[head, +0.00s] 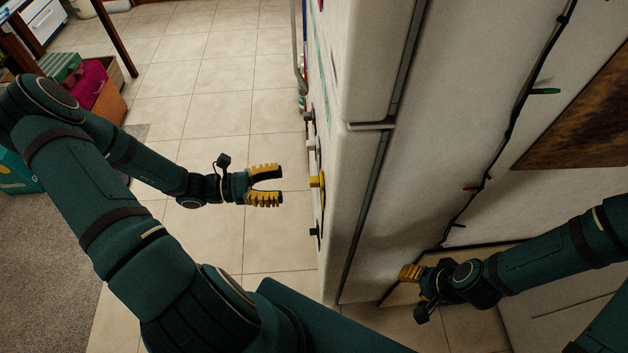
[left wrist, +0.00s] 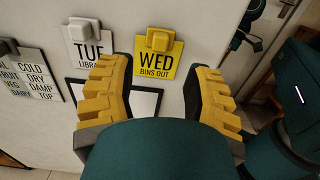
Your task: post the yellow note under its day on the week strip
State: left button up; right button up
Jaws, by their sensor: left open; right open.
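The yellow note (left wrist: 155,66) reads "WED BINS OUT" and hangs on the pale fridge face under a yellow magnet clip (left wrist: 158,40). The clip also shows edge-on in the head view (head: 317,181). My left gripper (head: 281,186) is open and empty, facing the clip with a gap to the fridge. In the left wrist view its fingers stand below and to either side of the note. A black-outlined white area (left wrist: 145,103) shows below the notes, partly hidden by a finger; I cannot tell if it belongs to the week strip. My right gripper (head: 407,272) is open, low beside the fridge.
A white "TUE" note (left wrist: 88,50) hangs left of the yellow one under a white clip (left wrist: 84,28). The fridge (head: 362,90) stands between my grippers. Tiled floor (head: 225,95) left of it is clear.

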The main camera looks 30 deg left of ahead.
pick_arm(q)
jog(key=shift+b+x, duration=0.45)
jog(key=shift+x, duration=3.5)
jog(key=shift+c, duration=0.4)
jog(key=c, duration=0.8)
jog(key=shift+p+v, duration=0.7)
jog(key=shift+v, duration=1.8)
